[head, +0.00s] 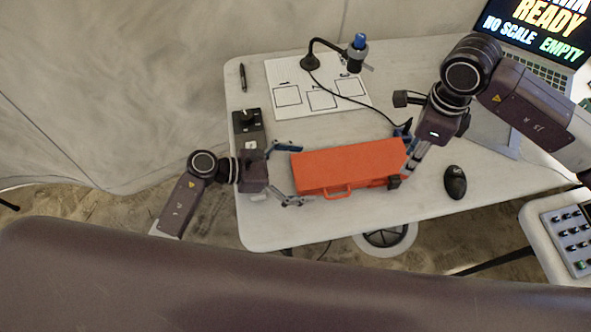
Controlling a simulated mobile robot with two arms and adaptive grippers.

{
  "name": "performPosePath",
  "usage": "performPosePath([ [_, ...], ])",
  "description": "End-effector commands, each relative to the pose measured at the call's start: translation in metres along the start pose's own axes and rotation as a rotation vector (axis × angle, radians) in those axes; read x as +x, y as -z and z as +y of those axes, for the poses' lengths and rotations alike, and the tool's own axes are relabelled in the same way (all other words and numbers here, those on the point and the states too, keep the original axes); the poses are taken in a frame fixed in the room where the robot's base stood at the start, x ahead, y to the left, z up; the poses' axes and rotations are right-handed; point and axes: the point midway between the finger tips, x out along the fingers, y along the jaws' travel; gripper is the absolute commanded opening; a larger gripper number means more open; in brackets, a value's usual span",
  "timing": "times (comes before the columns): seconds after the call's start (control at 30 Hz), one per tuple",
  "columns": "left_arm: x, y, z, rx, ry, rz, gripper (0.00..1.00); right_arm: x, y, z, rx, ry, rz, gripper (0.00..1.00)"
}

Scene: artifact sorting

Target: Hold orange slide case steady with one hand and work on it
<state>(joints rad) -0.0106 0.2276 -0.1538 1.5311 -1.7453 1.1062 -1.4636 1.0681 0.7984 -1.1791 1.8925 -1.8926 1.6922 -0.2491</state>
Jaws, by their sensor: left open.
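The orange slide case (345,165) lies closed on the white table, its handle facing the near edge. My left gripper (291,174) is at the case's left end, with its two blue-grey fingers spread apart, one near the far corner and one near the near corner. A small gap seems to show between it and the case. My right gripper (403,158) is at the case's right end, with a dark fingertip by the near right corner. Its other finger is partly hidden, so I cannot tell whether it grips the case.
A white sheet (290,109) with printed boxes lies behind the case, under a gooseneck device (311,62). A black mouse (455,182) is right of the case. A pen (243,77), a dark control box (247,123) and a laptop (535,65) are also on the table (300,231).

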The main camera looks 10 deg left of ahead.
Motion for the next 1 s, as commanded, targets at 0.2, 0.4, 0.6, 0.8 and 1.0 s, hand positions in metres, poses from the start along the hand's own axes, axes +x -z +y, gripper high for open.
performPosePath([
  [0.2, 0.0012, 0.0003, 0.0002, 0.000, 0.000, 0.001, 1.00, 0.0000, 0.0000, 0.0000, 0.000, 0.000, 0.000, 0.29],
  [0.4, 0.0011, 0.0001, 0.0002, 0.000, 0.000, 0.000, 0.83, 0.0000, -0.0001, 0.0000, 0.000, 0.000, 0.000, 0.29],
  [0.6, 0.0010, 0.0001, 0.0002, 0.000, 0.000, 0.000, 0.61, 0.0000, -0.0001, 0.0000, 0.000, 0.000, 0.000, 0.29],
  [0.8, 0.0009, 0.0001, 0.0002, 0.000, 0.000, 0.000, 0.39, 0.0000, 0.0000, 0.0000, 0.000, 0.000, 0.000, 0.29],
  [1.0, 0.0009, 0.0001, 0.0002, 0.000, 0.000, 0.000, 0.33, 0.0000, 0.0000, 0.0000, 0.000, 0.000, 0.000, 0.14],
])
